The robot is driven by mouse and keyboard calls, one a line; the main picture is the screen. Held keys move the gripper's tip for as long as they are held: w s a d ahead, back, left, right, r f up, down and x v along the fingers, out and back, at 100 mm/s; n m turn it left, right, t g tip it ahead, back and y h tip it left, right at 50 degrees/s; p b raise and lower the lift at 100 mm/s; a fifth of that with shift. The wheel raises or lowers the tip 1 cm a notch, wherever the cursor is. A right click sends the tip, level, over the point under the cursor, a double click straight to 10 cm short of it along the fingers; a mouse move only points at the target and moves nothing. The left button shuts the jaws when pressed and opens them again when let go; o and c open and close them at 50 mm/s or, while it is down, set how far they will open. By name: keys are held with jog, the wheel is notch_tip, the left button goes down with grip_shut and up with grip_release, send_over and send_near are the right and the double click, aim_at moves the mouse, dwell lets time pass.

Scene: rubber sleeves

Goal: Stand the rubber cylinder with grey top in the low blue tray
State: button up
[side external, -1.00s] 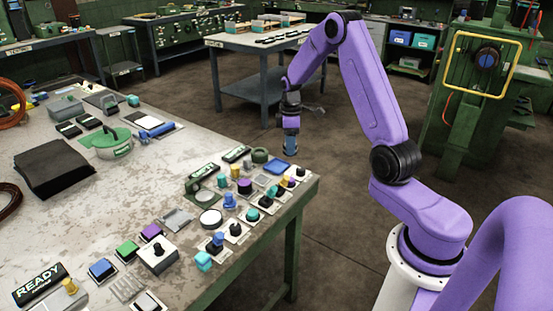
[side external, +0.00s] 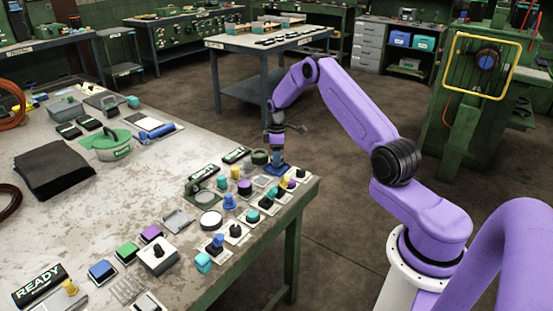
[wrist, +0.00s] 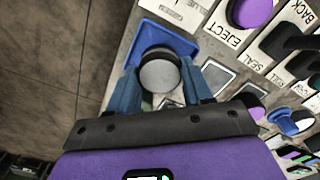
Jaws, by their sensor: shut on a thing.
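The rubber cylinder (wrist: 160,76) shows its round grey top and dark side in the wrist view, between the two blue fingers of my gripper (wrist: 160,72). My gripper is shut on it, and the cylinder looks upright. The low blue tray (wrist: 196,47) lies under and around it in the wrist view, with its far part bare. In the side view my gripper (side external: 276,160) points down at the tray (side external: 268,169) near the table's far right corner. The fingers hide the cylinder there. I cannot tell whether its base touches the tray floor.
Labelled buttons and knobs crowd the table beside the tray, including a purple button (wrist: 252,10) and a purple-topped piece (side external: 244,187). The table edge is near, with open floor (wrist: 45,60) beyond.

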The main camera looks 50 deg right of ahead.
jog(key=shift+f, duration=0.5)
jog(key=shift+f, duration=0.15)
jog(key=o, duration=1.1)
jog(key=shift+o, duration=0.2)
